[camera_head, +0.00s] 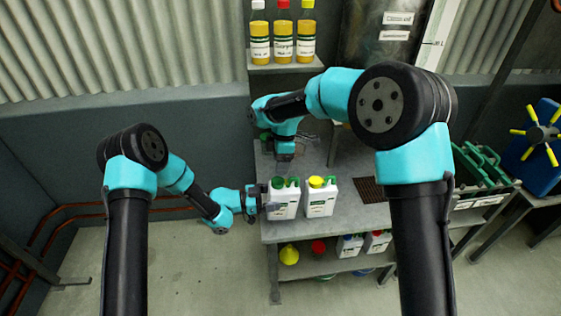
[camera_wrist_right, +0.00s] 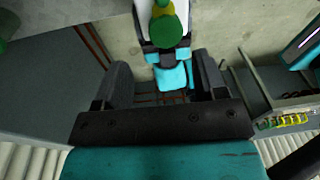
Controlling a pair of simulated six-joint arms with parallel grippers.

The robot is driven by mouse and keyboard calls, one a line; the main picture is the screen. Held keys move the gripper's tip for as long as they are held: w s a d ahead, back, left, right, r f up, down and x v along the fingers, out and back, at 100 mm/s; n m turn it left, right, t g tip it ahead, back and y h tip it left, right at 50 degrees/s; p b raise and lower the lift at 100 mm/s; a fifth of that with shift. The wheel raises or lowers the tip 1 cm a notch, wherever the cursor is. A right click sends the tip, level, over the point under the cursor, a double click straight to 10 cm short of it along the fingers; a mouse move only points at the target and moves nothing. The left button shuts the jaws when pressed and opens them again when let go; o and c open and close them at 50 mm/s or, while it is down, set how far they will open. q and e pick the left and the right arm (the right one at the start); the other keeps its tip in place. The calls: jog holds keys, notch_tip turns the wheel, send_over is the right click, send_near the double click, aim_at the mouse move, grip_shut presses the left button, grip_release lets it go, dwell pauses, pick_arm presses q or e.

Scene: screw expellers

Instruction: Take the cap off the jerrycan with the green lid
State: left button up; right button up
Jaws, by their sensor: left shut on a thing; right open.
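The white jerrycan with the green lid (camera_head: 284,205) stands upright at the front left corner of the grey table. Its green cap (camera_head: 278,182) is on top and also shows in the right wrist view (camera_wrist_right: 168,32). My left gripper (camera_head: 268,202) is shut on this jerrycan from its left side. My right gripper (camera_head: 284,157) is open and empty, above and behind the cap. In the right wrist view the cap lies beyond the spread fingers (camera_wrist_right: 163,70), not between them.
A white jerrycan with a yellow lid (camera_head: 320,203) stands close on the right. The table (camera_head: 352,220) is bare in front of the dark grate (camera_head: 370,190). Several bottles (camera_head: 282,38) stand on a shelf behind. A lower shelf (camera_head: 325,264) holds more containers.

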aim_at(278, 180)
jog(key=m, duration=0.6)
jog(key=shift+s+r+m, duration=0.15)
jog(key=shift+m, duration=0.15)
jog(key=m, duration=0.3)
jog(key=shift+s+m, duration=0.1)
jog(key=shift+m, duration=0.3)
jog(key=m, duration=0.3)
jog(key=shift+r+m, duration=0.1)
jog(key=shift+m, duration=0.2)
jog(key=m, duration=0.6)
jog(key=shift+s+r+t, duration=0.15)
jog(key=shift+s+t, duration=0.1)
jog(key=shift+t, duration=0.05)
jog(key=m, duration=0.7)
jog(key=shift+s+d+r+m, duration=0.1)
jog(key=shift+s+m, duration=0.05)
jog(key=shift+m, duration=0.25)
jog(key=shift+a+f, duration=0.2)
jog(key=shift+f, duration=1.8)
jog(key=shift+a+f, duration=0.2)
jog(key=shift+f, duration=1.8)
